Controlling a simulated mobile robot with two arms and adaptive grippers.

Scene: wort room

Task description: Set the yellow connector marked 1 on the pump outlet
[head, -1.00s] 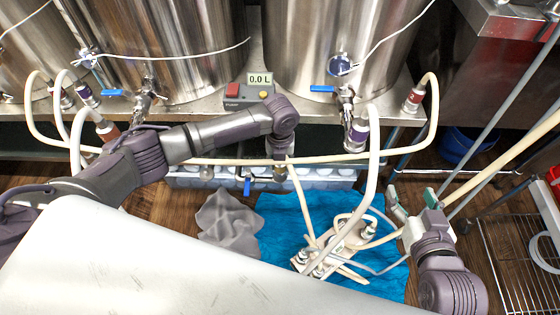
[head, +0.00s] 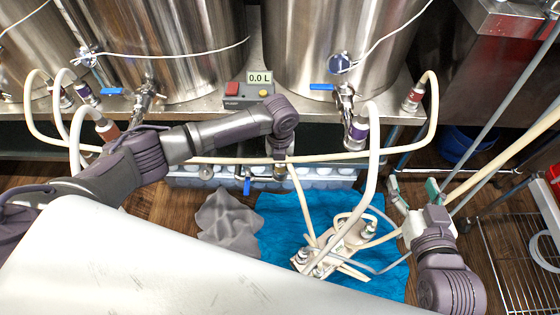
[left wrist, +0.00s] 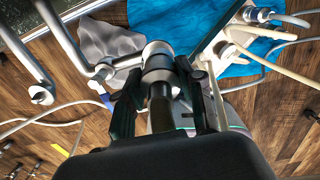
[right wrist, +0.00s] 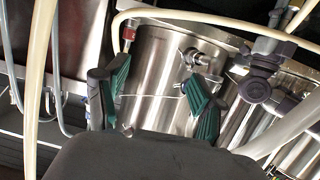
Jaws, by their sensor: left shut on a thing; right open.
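My left gripper (head: 281,152) is at the low pipework below the counter, between the two front tanks. In the left wrist view its jaws (left wrist: 160,78) are shut around a dark body below a silver metal fitting (left wrist: 157,52). The jaws hide its colour and any mark, so I cannot tell if it is the yellow connector or if it is seated. A metal pipe (left wrist: 126,62) beside the fitting leads to a blue-lever valve (head: 246,186). A cream hose (head: 300,200) runs down from there. My right gripper (head: 412,192) is open and empty, right of the blue cloth.
A hose manifold (head: 338,245) with several fittings lies on the blue cloth (head: 280,215). A grey cloth (head: 228,222) lies left of it. A long cream hose (head: 330,157) spans the counter front. A control box (head: 245,94) reads 0.0 L. A wire rack (head: 515,250) stands right.

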